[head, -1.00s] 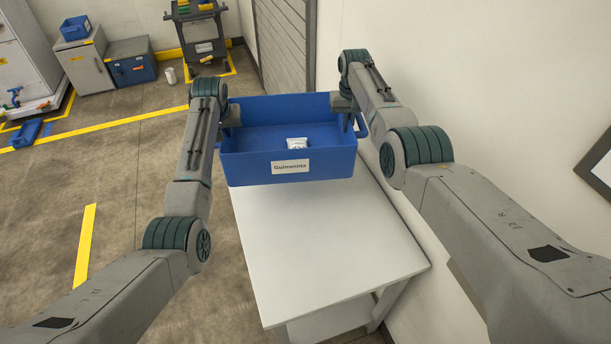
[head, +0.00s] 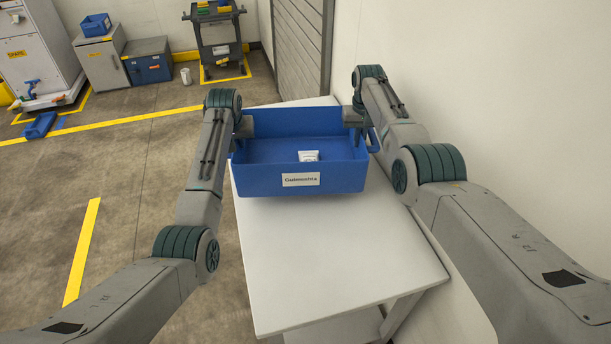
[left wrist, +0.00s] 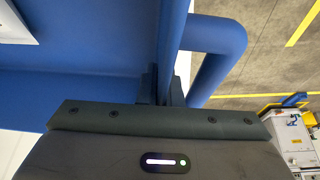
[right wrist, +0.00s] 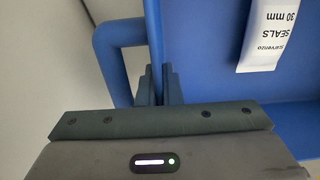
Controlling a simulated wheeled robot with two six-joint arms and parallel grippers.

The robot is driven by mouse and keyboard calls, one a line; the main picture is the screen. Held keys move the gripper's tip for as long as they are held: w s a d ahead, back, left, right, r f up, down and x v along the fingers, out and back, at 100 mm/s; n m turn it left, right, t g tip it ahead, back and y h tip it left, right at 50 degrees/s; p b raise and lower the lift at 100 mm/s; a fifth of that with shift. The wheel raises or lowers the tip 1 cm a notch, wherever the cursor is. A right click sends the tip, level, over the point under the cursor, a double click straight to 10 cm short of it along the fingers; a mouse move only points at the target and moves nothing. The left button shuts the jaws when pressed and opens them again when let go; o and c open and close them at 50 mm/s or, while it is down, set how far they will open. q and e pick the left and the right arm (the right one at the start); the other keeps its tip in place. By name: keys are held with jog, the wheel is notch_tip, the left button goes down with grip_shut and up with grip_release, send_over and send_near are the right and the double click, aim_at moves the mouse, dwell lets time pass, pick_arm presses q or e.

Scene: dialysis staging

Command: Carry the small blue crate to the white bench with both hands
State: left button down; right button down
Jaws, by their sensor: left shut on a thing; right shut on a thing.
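The small blue crate (head: 300,180) with a white front label is upright over the far part of the white bench (head: 335,250). I cannot tell whether its base touches the top. A white packet (head: 308,156) lies inside; the right wrist view shows it marked "SEALS 30 mm" (right wrist: 270,35). My left gripper (head: 241,128) is shut on the crate's left wall, beside a loop handle (left wrist: 215,45). My right gripper (head: 356,120) is shut on the right wall, beside the other handle (right wrist: 115,50). The crate hides the bench surface under it.
The near bench top is bare. A white wall (head: 480,90) runs close along the right and a grey shutter (head: 300,45) stands behind. A dark cart (head: 218,40), grey cabinet (head: 100,62) and blue box (head: 147,65) stand at the back left.

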aim_at(244, 160)
jog(key=shift+d, duration=0.1)
